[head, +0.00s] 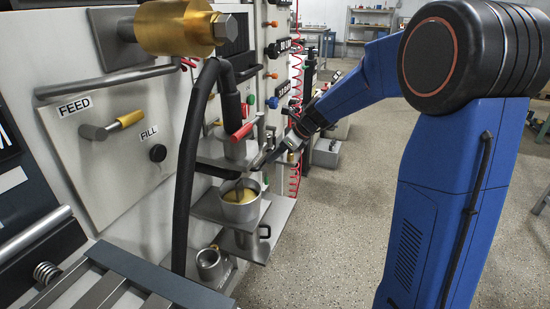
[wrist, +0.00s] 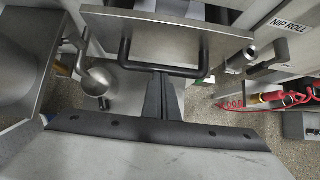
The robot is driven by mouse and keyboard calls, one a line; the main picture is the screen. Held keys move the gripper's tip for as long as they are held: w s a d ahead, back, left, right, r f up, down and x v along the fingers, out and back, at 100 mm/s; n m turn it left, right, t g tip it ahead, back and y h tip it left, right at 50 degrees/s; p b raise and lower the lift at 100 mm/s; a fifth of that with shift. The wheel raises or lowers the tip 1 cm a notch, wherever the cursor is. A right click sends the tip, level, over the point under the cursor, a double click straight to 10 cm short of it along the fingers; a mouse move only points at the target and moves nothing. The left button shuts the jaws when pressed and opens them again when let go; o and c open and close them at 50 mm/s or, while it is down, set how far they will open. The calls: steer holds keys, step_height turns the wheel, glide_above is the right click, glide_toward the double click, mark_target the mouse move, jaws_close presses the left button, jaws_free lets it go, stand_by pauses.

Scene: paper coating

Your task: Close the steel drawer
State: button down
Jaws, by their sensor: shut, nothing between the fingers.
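The steel front (wrist: 165,33) with a black U-shaped handle (wrist: 188,72) fills the upper middle of the wrist view; it looks like the drawer. My gripper (wrist: 162,78) shows below it, fingers together and empty. The fingertips overlap the middle of the handle bar in that view; I cannot tell whether they touch it. In the head view my gripper (head: 261,162) reaches in from the right, above a pot (head: 240,210) of yellow liquid. Which steel part there is the drawer, and how far it is open, I cannot tell.
A steel mug (head: 210,264) stands low beside the machine. A thick black hose (head: 188,170) hangs in front of the panel. Red coiled air lines (head: 296,80) hang farther back. The speckled floor (head: 330,240) between the machine and my arm is clear.

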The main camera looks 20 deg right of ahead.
mark_target(264, 159)
steer(key=shift+w+a, duration=0.65)
steer(key=shift+a, duration=0.2)
steer(key=shift+w+a, duration=0.65)
steer(key=shift+a, duration=0.2)
steer(key=shift+s+d, duration=0.15)
steer(key=shift+d, duration=0.05)
steer(key=s+d+f+v, duration=0.1)
steer(key=v, duration=1.2)
steer(key=s+n+h, duration=0.3)
steer(key=s+n, duration=0.9)
steer(key=s, duration=0.9)
steer(key=s+d+f+n+h, duration=0.1)
steer(key=s+d+f+n, duration=0.1)
steer(key=s+n, duration=0.4)
steer(key=s+d+f+n+h, duration=0.1)
steer(key=s+f+n, duration=0.4)
steer(key=s, duration=0.8)
steer(key=shift+d+n+h, duration=0.4)
steer(key=shift+n+h, duration=0.3)
steer(key=shift+n, duration=0.5)
